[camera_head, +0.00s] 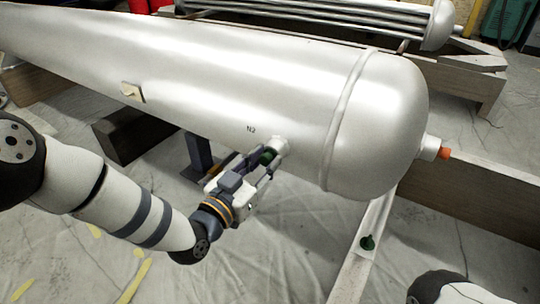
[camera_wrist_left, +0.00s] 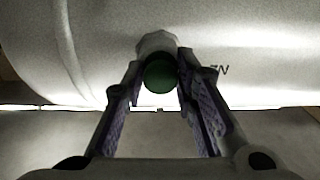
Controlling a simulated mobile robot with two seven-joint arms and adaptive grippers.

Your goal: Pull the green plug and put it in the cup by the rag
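The green plug (camera_head: 267,156) sits in the short nozzle marked N2 on the side of a large silver tank (camera_head: 250,90). My left gripper (camera_head: 262,162) reaches up to it from below left. In the left wrist view the plug's round green face (camera_wrist_left: 160,76) lies between the tips of the two fingers (camera_wrist_left: 160,85). The fingers are apart, one on each side, very near the plug; firm contact does not show. No cup or rag is in view. My right gripper is out of view.
An orange plug (camera_head: 444,153) sits in the tank's end nozzle. Another green piece (camera_head: 367,243) rests on a pale beam (camera_head: 352,277) at lower right. Wooden supports (camera_head: 480,195) stand under the tank. The sheeted floor (camera_head: 280,250) in front is mostly clear.

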